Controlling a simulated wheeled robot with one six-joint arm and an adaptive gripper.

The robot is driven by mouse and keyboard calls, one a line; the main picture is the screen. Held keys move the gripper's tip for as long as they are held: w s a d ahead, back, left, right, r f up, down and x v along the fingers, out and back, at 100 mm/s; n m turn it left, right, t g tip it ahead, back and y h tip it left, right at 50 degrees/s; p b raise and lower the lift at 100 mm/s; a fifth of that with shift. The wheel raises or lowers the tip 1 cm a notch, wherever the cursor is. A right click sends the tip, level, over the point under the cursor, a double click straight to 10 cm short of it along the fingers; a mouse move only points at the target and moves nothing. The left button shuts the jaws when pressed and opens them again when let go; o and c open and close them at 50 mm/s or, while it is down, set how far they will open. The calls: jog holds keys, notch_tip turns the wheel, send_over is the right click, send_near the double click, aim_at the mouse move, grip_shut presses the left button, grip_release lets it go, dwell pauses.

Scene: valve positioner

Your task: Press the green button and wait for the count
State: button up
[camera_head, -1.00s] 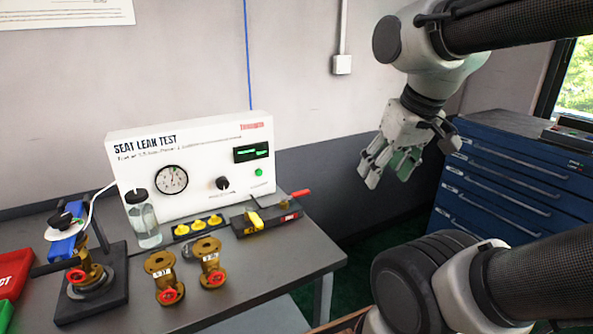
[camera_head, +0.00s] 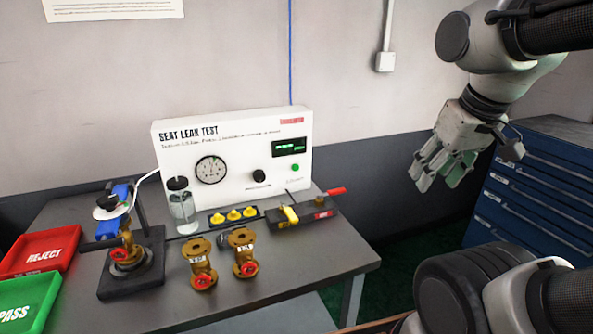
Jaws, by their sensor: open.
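The green button (camera_head: 295,167) is a small round button on the right of the white seat leak test panel (camera_head: 226,177), below a dark display with green digits (camera_head: 289,146). The digits are too small to read. The panel also has a round gauge (camera_head: 211,170) and a black knob (camera_head: 259,177). My gripper (camera_head: 437,180) is open and empty, hanging in the air to the right of the panel, well apart from the button. Its fingers point down and left.
A clear bottle (camera_head: 183,211), yellow parts (camera_head: 233,215), a red-handled tool block (camera_head: 301,213) and two brass valves (camera_head: 200,268) stand before the panel. A clamped valve stand (camera_head: 131,262), red reject tray (camera_head: 40,250) and green pass tray (camera_head: 28,302) are left. A blue drawer cabinet (camera_head: 530,200) stands right.

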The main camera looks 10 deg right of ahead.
grip_shut()
dwell(1.2)
